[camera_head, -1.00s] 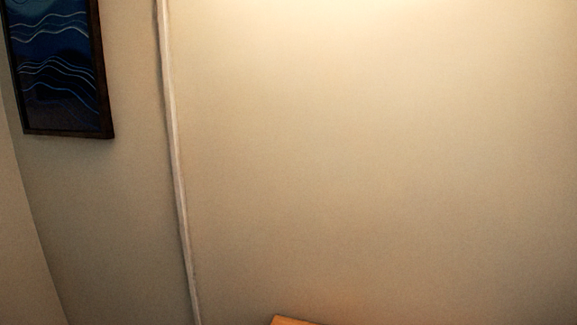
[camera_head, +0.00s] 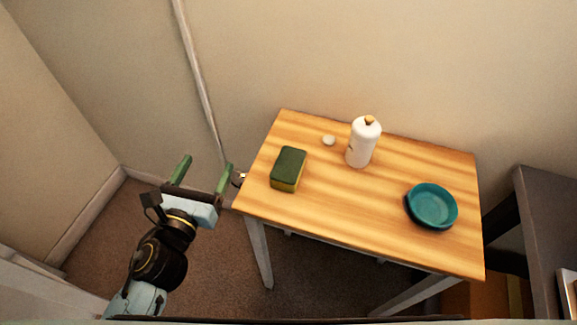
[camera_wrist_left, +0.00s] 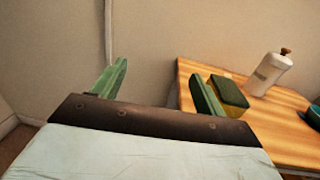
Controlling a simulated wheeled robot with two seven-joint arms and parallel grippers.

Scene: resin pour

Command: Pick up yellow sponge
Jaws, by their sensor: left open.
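The yellow sponge (camera_head: 288,169) has a dark green top and a yellow side. It lies on the left part of the wooden table (camera_head: 330,215). My left gripper (camera_head: 204,170) is open and empty, left of the table's left edge and apart from the sponge. In the left wrist view the two green fingers of my left gripper (camera_wrist_left: 158,88) are spread wide. There the sponge (camera_wrist_left: 230,94) shows just right of the right finger, which partly covers its left side. My right gripper is not in view.
A white bottle (camera_head: 362,143) stands behind and right of the sponge, with a small pale round object (camera_head: 329,140) between them. A teal bowl (camera_head: 432,206) sits at the table's right. A dark piece of furniture (camera_head: 548,225) stands farther right. Walls close in behind and left.

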